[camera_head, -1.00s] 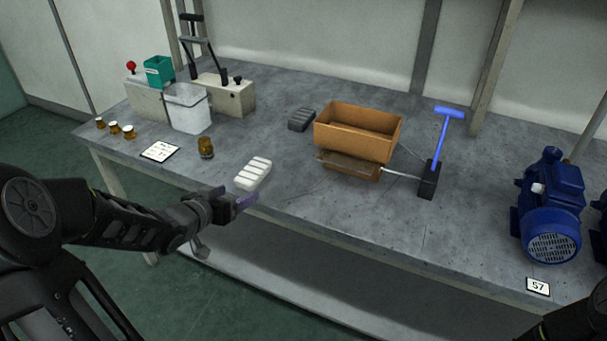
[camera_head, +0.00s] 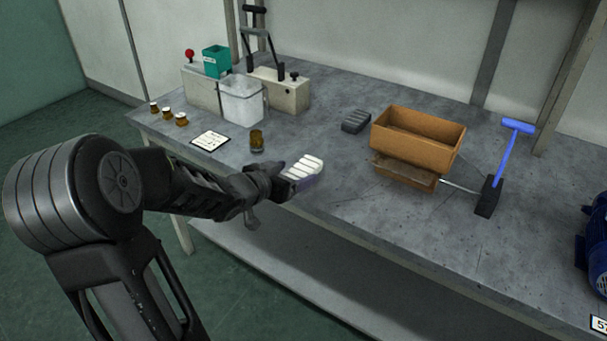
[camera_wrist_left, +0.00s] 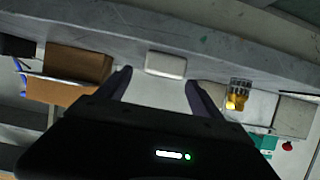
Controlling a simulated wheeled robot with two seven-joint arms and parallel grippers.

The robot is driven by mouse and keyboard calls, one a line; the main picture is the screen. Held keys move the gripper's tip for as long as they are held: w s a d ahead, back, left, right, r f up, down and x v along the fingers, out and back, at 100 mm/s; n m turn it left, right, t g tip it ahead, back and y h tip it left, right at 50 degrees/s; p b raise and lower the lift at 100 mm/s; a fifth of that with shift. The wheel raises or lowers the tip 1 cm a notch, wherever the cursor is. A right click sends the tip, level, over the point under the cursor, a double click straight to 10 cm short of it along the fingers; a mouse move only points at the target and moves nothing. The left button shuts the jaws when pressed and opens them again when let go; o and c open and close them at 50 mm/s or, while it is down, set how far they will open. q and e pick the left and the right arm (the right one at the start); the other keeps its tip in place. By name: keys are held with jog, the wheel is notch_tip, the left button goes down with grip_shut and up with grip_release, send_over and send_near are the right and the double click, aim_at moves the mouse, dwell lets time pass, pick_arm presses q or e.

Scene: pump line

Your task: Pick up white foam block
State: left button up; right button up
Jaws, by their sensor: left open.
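The white foam block (camera_head: 304,165) lies on the grey workbench near its front edge and has ridges across its top. In the head view my left gripper (camera_head: 297,183) is right in front of it and partly covers its near side. In the left wrist view the block (camera_wrist_left: 166,64) shows between and beyond the two fingertips of my left gripper (camera_wrist_left: 158,80), which is open and empty. I see no contact between the fingers and the block. My right gripper is not in view.
Behind the block are a dark grey block (camera_head: 356,121) and an orange-brown bin (camera_head: 418,137). An amber jar (camera_head: 257,141), a label card (camera_head: 210,140) and a clear container (camera_head: 243,103) are to the left.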

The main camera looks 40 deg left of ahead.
aim_at(301, 170)
pick_arm(q)
jog(key=shift+r, duration=0.1)
jog(key=b+x, duration=0.2)
jog(key=x, duration=0.2)
jog(key=shift+w+a+f, duration=0.1)
jog(key=shift+w+f, duration=0.15)
jog(key=shift+w, duration=0.3)
jog(key=shift+c, duration=0.6)
jog(key=c, duration=1.3)
notch_tip(301, 170, up, 10)
jog(key=p, duration=0.5)
jog(key=shift+r+p, duration=0.1)
jog(key=shift+p, duration=0.25)
